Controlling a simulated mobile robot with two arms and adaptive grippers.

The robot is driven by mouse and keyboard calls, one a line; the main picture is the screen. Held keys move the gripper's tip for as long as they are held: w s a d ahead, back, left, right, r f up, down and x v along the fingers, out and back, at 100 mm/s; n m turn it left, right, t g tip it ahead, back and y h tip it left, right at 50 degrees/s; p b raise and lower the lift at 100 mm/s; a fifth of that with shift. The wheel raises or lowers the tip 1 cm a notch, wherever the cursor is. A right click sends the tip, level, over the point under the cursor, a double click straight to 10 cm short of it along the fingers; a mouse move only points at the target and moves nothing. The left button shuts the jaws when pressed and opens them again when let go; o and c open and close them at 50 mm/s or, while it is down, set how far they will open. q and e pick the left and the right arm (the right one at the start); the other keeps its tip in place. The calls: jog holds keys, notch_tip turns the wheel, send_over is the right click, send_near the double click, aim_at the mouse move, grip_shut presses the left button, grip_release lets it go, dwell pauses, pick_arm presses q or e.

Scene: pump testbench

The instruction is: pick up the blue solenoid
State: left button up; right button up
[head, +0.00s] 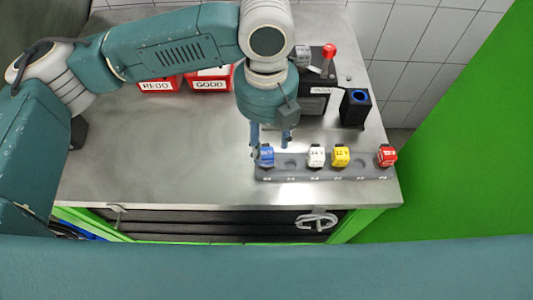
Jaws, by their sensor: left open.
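The blue solenoid (266,155) sits upright at the left end of a dark grey rack (345,173) near the front of the metal table. My left gripper (270,143) points down over it, with its two blue fingers apart. One finger is by the solenoid's left side and the other is to its right and a little behind. I cannot tell whether the fingers touch it. My right gripper is out of the picture.
The rack also holds a white (316,156), a yellow (340,156) and a red solenoid (386,156). Red bins marked REDO (158,85) and GOOD (209,85) stand behind. A black device with a red-knobbed lever (328,52) and a black holder (355,108) stand at back right. The table's left is clear.

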aim_at(267, 152)
pick_arm(q)
notch_tip(267, 152, down, 4)
jog(key=shift+r+p, duration=0.25)
jog(key=shift+p, duration=0.15)
jog(key=shift+f, duration=0.25)
jog(key=c, duration=0.9)
jog(key=shift+r, duration=0.1)
notch_tip(267, 152, up, 20)
jog(key=shift+f+b, duration=0.1)
jog(key=shift+b, duration=0.95)
